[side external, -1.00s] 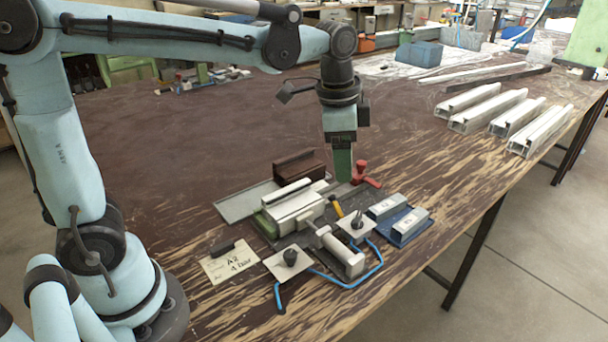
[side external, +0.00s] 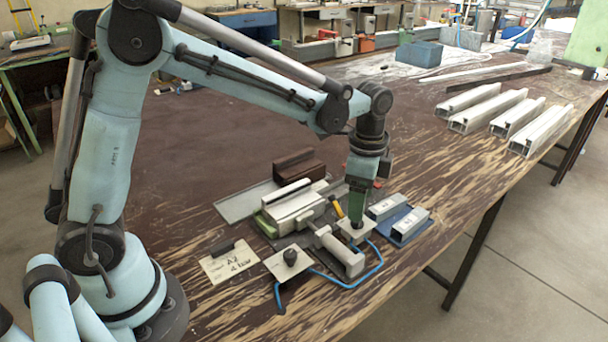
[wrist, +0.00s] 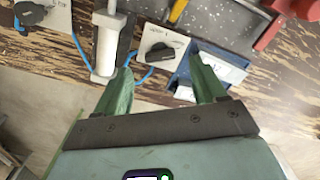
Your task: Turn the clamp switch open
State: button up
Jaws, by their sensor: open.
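Two switches with black knobs on pale square plates stand by the blue tube. The right switch (side external: 344,231) is directly under my gripper (side external: 357,208); its knob is mostly hidden there. In the wrist view that switch (wrist: 160,50) shows just beyond and between my fingertips (wrist: 161,66), which are spread apart and empty. I cannot tell if they touch the knob. The front switch (side external: 290,257) is clear of my gripper; it also shows at the wrist view's top left (wrist: 28,14). The plate labels are too small to read. The clamp (side external: 293,210) stands behind them.
A grey-white cylinder (side external: 340,252) lies between the switches. A blue tray (side external: 411,228) with metal pieces is close to the right of my gripper. A blue tube (side external: 345,284) loops in front. A red handle (wrist: 272,28) shows in the wrist view.

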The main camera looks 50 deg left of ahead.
jog(key=shift+f, duration=2)
jog(key=c, duration=1.1)
jog(key=shift+o, duration=0.2)
